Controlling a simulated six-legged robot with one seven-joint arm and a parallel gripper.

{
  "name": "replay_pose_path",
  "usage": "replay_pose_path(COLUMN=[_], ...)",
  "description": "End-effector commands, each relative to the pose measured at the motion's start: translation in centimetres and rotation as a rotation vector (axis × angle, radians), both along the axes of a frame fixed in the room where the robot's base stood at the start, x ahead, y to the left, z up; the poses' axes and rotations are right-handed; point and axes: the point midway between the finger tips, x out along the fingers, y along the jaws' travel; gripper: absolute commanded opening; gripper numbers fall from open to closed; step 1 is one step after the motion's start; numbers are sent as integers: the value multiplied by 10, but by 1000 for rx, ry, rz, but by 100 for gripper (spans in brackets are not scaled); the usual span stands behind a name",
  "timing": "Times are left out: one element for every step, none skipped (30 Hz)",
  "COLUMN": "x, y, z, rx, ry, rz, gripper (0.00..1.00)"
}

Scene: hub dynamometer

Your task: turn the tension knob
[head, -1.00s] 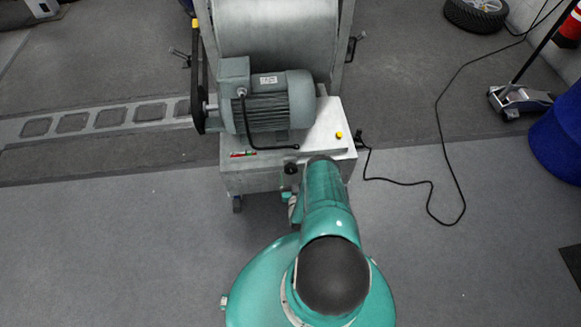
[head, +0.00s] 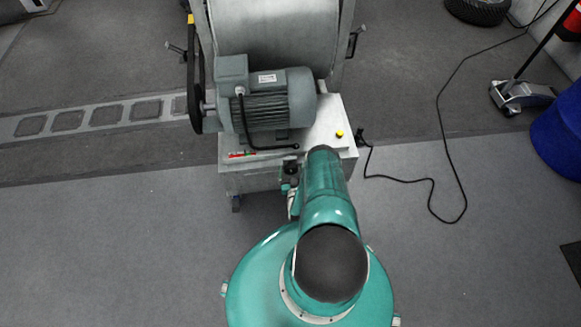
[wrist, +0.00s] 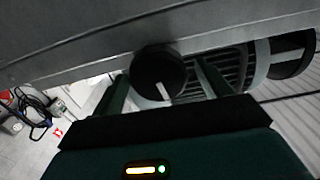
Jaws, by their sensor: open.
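The tension knob (wrist: 158,74) is a round black knob with a white pointer line, on the grey face of the machine's base. In the wrist view the two fingers of my gripper (wrist: 163,84) are open, one to each side of the knob. I cannot tell whether either finger touches it. In the head view the knob (head: 290,167) is a small dark spot on the front of the base, and my gripper (head: 289,187) is right at it, mostly hidden beside my teal arm.
The grey motor (head: 268,103) and its belt sit on the machine's base (head: 318,135), before the large drum (head: 272,38). A yellow button (head: 340,133) is on the base top. A black cable (head: 433,185) loops over the floor at right. The floor at left is clear.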

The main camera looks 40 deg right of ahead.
Motion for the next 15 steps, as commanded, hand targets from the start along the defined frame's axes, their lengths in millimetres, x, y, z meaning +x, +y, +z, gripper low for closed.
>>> replay_pose_path(x=[-1,-1,-1,-1,-2,-2,-2,-2,-3,-3,-3,-3,-3,-4,-4], y=[0,0,0,0,0,1,1,1,1,1,1,2,2,2,2], z=[0,0,0,0,0,0,0,0,0,0,0,0,0,0,0], rx=[1,1,1,1,1,1,1,1,1,1,1,1,1,1,1], ry=[1,1,1,1,1,1,1,1,1,1,1,1,1,1,1], rz=[-1,-1,-1,-1,-1,-1,-1,-1,-1,-1,-1,-1,-1,-1,-1], gripper=[77,77,77,77,77,77,77,77,77,77,77,77,77,75,67])
